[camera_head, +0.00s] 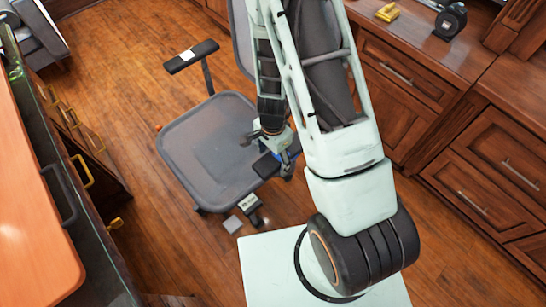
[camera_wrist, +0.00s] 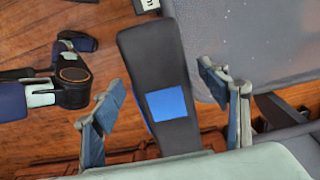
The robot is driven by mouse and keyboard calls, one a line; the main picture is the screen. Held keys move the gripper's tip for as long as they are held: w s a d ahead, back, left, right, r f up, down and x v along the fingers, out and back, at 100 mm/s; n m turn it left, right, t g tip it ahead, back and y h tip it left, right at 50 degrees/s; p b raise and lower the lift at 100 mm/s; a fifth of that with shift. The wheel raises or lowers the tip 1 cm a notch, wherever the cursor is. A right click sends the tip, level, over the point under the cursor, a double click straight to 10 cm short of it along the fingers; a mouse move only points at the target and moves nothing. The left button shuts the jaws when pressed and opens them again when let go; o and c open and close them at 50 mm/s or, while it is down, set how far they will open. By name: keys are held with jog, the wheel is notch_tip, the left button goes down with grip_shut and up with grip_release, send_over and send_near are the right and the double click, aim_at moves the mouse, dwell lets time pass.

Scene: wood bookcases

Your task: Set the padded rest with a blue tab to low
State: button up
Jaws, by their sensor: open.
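The padded rest with a blue tab (camera_wrist: 150,55) is a dark armrest pad on the right side of a grey chair (camera_head: 205,150). In the wrist view its blue tab (camera_wrist: 166,103) faces the camera. The pad also shows in the head view (camera_head: 266,166), partly covered by my gripper. My gripper (camera_wrist: 163,88) is open, one blue-padded finger on each side of the pad, with visible gaps. Its fingers also show near the pad in the head view (camera_head: 278,152). The other padded rest (camera_head: 191,57), on the chair's far side, has a white tab.
Wooden cabinets with a counter (camera_head: 445,50) stand at the right. An orange-topped unit (camera_head: 35,200) stands at the left. A small grey plate (camera_head: 233,224) and a dark part with a white label (camera_head: 249,203) lie by the chair's front edge. Wooden floor is open behind the chair.

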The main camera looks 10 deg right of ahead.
notch_tip(320, 180, up, 12)
dwell(0.7)
dwell(0.4)
